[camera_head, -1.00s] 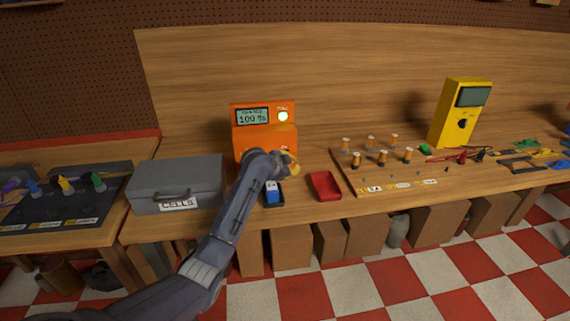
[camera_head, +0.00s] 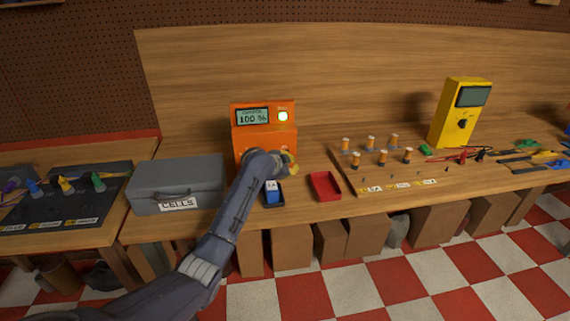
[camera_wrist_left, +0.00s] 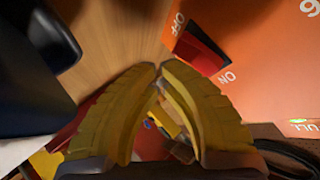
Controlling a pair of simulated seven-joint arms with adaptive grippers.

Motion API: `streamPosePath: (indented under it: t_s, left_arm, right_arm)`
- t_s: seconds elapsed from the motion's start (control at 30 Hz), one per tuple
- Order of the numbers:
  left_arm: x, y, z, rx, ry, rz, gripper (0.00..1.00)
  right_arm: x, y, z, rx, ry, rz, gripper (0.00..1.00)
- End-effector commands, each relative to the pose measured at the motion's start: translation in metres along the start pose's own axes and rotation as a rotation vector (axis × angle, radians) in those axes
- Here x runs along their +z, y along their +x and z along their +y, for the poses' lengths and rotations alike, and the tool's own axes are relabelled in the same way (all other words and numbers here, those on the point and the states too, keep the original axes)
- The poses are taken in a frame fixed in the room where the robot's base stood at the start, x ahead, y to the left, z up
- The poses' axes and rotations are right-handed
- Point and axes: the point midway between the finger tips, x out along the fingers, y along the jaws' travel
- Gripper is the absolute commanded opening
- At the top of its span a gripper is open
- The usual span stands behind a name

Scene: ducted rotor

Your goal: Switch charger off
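My left gripper (camera_head: 291,165) is in front of the charger's lower right part, partly hidden by my own wrist. In the left wrist view its yellow fingertips (camera_wrist_left: 160,67) meet with nothing seen between them, close to the switch; whether they touch it I cannot tell. My right gripper is not in view.
A blue and white cell (camera_head: 272,190) sits in a dark holder below my wrist. A red tray (camera_head: 325,186) lies to its right. A grey box (camera_head: 176,184) marked CELLS stands left. A board (camera_head: 400,182) with several orange-topped posts and a yellow meter (camera_head: 459,112) are right.

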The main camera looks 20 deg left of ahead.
Motion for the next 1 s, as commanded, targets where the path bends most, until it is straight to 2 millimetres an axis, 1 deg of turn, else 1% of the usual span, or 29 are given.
streamPosePath:
  t_s: [0.73, 1.0]
  left_arm:
    - [0.0001, 0.0003, -0.0001, 0.000, 0.000, 0.000, 0.00]
    - [0.0032, 0.0055, -0.0029, 0.001, 0.000, -0.001, 0.00]
  right_arm:
    - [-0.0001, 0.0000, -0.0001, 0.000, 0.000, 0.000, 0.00]
    - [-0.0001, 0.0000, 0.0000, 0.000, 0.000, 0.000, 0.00]
